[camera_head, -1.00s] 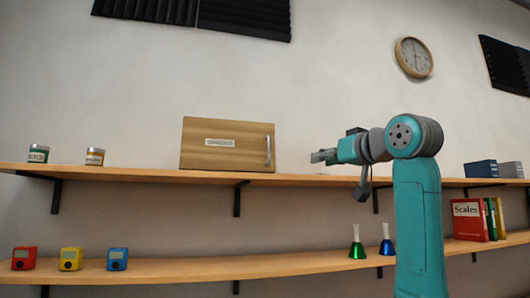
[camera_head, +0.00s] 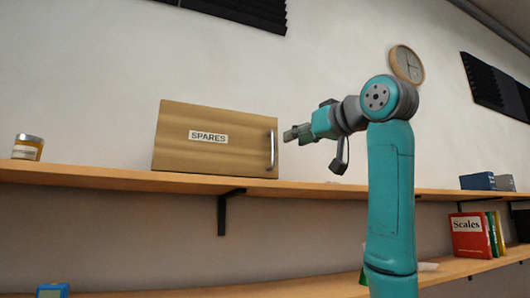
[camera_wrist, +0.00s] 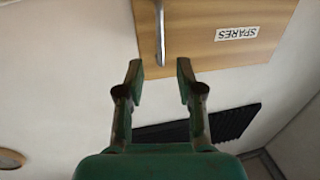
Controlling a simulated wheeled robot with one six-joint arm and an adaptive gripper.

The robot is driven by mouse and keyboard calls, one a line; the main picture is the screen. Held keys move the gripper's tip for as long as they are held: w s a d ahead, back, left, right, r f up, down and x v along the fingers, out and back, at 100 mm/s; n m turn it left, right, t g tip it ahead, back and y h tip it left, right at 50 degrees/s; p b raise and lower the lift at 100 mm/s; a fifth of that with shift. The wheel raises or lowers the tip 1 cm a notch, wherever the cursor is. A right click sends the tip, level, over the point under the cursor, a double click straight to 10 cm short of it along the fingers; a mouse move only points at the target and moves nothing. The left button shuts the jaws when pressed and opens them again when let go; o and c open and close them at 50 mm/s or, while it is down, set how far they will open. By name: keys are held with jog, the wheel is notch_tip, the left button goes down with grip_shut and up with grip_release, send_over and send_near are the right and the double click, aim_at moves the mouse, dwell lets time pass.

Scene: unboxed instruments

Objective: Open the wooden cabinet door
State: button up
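The wooden cabinet (camera_head: 210,155) stands on the upper shelf with its door shut. A label reading SPARES (camera_head: 208,137) is on its front. A vertical metal handle (camera_head: 271,150) runs along the door's right side. My gripper (camera_head: 289,135) is just to the right of the handle in the head view, pointing toward it. In the wrist view, the two fingers of my gripper (camera_wrist: 157,75) are apart with nothing between them. The handle (camera_wrist: 160,32) lies ahead of the gap between them, on the cabinet door (camera_wrist: 208,60); I see no contact.
The upper shelf (camera_head: 95,178) runs under the cabinet, with a jar (camera_head: 27,148) at the left. Blue and grey boxes (camera_head: 478,181) sit at its right. Binders (camera_head: 470,237) stand on the lower shelf.

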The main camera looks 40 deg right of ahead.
aim_at(274, 147)
jog(key=w, duration=1)
jog(key=shift+w+d, duration=0.25)
jog(key=shift+d, duration=0.15)
grip_shut()
